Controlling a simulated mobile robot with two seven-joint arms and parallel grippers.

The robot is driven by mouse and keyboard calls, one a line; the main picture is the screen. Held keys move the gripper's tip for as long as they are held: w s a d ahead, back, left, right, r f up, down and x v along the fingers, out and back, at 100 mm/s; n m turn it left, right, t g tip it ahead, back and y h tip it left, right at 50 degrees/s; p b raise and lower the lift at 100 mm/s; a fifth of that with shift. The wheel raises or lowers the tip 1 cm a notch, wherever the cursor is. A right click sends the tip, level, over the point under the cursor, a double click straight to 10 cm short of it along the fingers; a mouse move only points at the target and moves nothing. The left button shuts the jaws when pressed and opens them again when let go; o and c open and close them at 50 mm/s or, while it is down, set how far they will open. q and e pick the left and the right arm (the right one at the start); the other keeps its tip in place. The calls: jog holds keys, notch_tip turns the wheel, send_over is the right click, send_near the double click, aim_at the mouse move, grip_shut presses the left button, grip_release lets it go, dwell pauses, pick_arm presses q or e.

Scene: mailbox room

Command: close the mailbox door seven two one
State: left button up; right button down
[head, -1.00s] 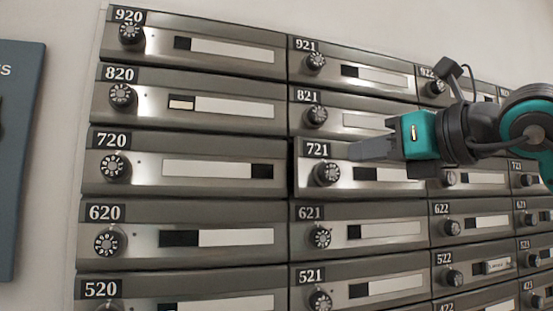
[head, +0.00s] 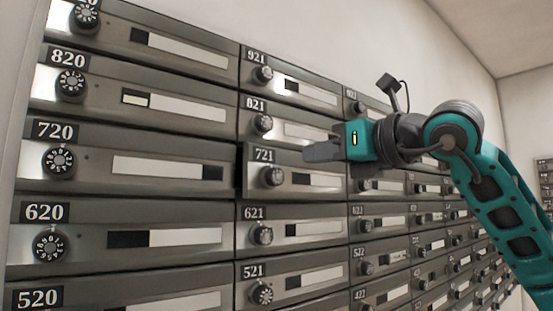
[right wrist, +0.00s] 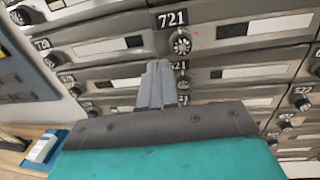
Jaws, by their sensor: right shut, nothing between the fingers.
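Mailbox door 721 (head: 294,180) is in the middle of the head view, with a round dial at its left and a black-and-white strip. Its front seems to stand slightly proud of its neighbours, with a dark line along its left edge. It also shows at the top of the right wrist view (right wrist: 230,45). My right gripper (head: 308,152) is shut and empty, in front of the upper part of door 721 and overlapping it in the picture. Its grey fingers (right wrist: 157,70) are together; contact with the door cannot be told. My left gripper is out of view.
Door 720 (head: 100,165) is at the left, door 821 (head: 300,131) above and door 621 (head: 300,229) below; they look shut. A wall and ceiling are at the right. A wooden surface (right wrist: 12,158) shows low at the left in the right wrist view.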

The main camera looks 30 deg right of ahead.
aim_at(254, 162)
jog(key=p+x, duration=0.1)
jog(key=x, duration=1.2)
jog(key=shift+w, duration=0.25)
jog(key=shift+w+a+r, duration=0.1)
jog(key=shift+w, duration=0.15)
jog(key=p+x, duration=0.2)
jog(key=x, duration=0.1)
jog(key=shift+w+a, duration=0.15)
jog(key=shift+w, duration=0.1)
jog(key=shift+s+r, duration=0.1)
jog(key=shift+r, duration=0.05)
